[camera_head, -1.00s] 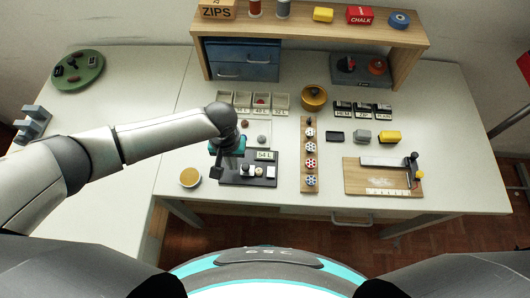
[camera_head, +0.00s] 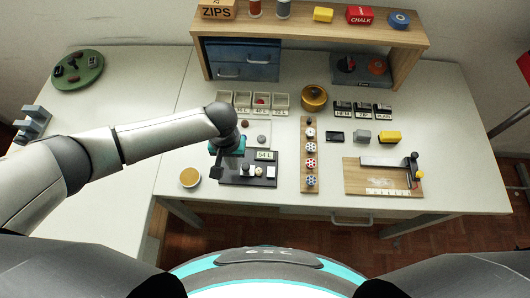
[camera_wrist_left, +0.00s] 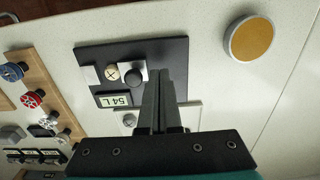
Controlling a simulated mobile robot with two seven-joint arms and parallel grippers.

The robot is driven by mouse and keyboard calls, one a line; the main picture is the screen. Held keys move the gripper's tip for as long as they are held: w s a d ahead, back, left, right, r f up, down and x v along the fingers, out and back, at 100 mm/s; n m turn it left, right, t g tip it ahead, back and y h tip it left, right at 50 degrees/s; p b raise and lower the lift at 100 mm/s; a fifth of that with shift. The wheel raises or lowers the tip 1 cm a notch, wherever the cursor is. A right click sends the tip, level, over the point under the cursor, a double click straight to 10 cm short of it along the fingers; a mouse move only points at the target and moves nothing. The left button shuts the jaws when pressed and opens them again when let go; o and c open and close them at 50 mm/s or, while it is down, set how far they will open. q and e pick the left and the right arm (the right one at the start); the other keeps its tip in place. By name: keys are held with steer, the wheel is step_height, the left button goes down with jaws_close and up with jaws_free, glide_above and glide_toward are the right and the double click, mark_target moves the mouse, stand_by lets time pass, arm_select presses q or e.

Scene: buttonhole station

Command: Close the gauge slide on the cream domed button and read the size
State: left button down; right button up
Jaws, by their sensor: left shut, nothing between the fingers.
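The gauge (camera_head: 235,181) is a dark board on the table, and it also shows in the wrist view (camera_wrist_left: 172,50). Its display (camera_head: 265,155) reads 54 L, upside down in the wrist view (camera_wrist_left: 114,100). The cream button (camera_wrist_left: 112,72) lies between a pale fixed block (camera_wrist_left: 91,76) and the pale slide with a dark round knob (camera_wrist_left: 133,77); it looks close to both. My left gripper (camera_head: 217,173) is shut and empty, its fingertips (camera_wrist_left: 158,75) beside the slide's outer side. Whether they touch is unclear. My right gripper is out of view.
A yellow-topped round pot (camera_head: 190,177) stands left of the gauge. A pale card with buttons (camera_head: 266,131) and compartment trays (camera_head: 262,110) lie behind it. A wooden strip with spools (camera_head: 304,180) stands to the right.

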arm_select(q)
steer(key=shift+f, duration=0.25)
steer(key=shift+f+b, duration=0.55)
steer(key=shift+f, duration=0.3)
steer(key=shift+f, duration=0.1)
steer(key=shift+d, duration=0.3)
steer(key=shift+a+p, duration=0.35)
steer(key=shift+p, duration=0.05)
stand_by(0.5)
step_height(320, 180, up, 7)
steer(key=p, duration=0.8)
stand_by(0.4)
